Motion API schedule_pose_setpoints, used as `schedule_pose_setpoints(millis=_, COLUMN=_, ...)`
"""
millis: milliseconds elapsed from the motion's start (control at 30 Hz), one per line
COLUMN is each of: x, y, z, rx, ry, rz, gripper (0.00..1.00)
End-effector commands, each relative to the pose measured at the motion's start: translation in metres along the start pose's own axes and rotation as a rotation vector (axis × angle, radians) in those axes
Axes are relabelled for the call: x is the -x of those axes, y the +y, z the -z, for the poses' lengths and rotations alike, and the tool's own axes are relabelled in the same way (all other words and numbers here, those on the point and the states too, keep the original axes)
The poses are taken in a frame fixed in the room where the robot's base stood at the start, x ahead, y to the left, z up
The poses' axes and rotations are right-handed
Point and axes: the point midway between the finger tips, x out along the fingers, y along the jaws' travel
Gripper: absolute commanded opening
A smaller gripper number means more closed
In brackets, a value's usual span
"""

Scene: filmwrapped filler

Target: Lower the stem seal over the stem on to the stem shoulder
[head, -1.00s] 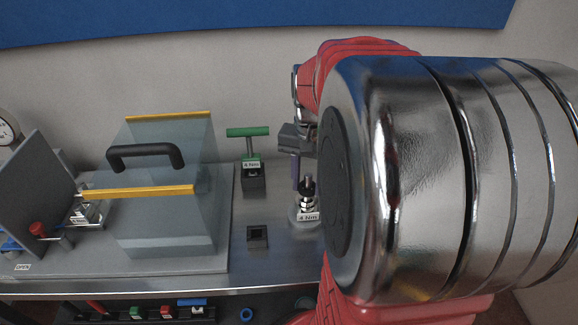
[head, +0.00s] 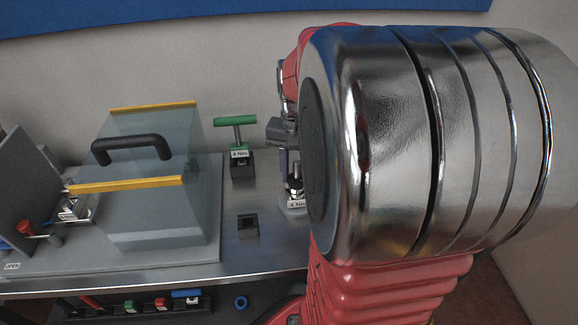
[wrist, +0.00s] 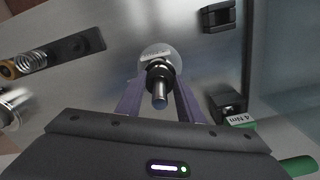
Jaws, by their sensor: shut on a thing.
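The stem (wrist: 160,97) is a bright metal rod on a round base, between my fingers in the wrist view. It also shows in the head view (head: 296,172), upright behind a "4 Nm" label and partly hidden by my arm. The stem seal (wrist: 159,69) looks like a dark ring around the stem, low between my fingertips. My gripper (wrist: 161,78) is shut on it, with one purple finger on each side of the stem. The stem shoulder is hidden under the seal, so I cannot tell whether they touch.
A green T-handled tool (head: 236,122) stands in a dark holder behind and left of the stem. A dark square socket block (head: 248,228) is on the bench in front. A clear box with a black handle (head: 132,148) stands left. A spring (wrist: 28,62) shows in the wrist view.

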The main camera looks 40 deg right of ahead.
Motion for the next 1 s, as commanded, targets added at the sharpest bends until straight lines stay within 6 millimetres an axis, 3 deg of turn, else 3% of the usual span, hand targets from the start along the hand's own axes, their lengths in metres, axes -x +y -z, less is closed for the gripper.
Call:
schedule_pose_setpoints(millis=367, x=-0.0070, y=0.0001, z=-0.0002, rx=0.000, ry=0.000, rz=0.000, gripper=0.13)
schedule_pose_setpoints(millis=400, x=-0.0066, y=0.0000, z=-0.0001, rx=0.000, ry=0.000, rz=0.000, gripper=0.37)
schedule_pose_setpoints(millis=600, x=-0.0064, y=0.0000, z=0.0000, rx=0.000, ry=0.000, rz=0.000, gripper=0.51)
schedule_pose_setpoints(millis=700, x=-0.0064, y=0.0000, z=0.0000, rx=0.000, ry=0.000, rz=0.000, gripper=0.56)
schedule_pose_setpoints(millis=1000, x=-0.0040, y=-0.0001, z=0.0002, rx=0.000, ry=0.001, rz=0.000, gripper=0.56)
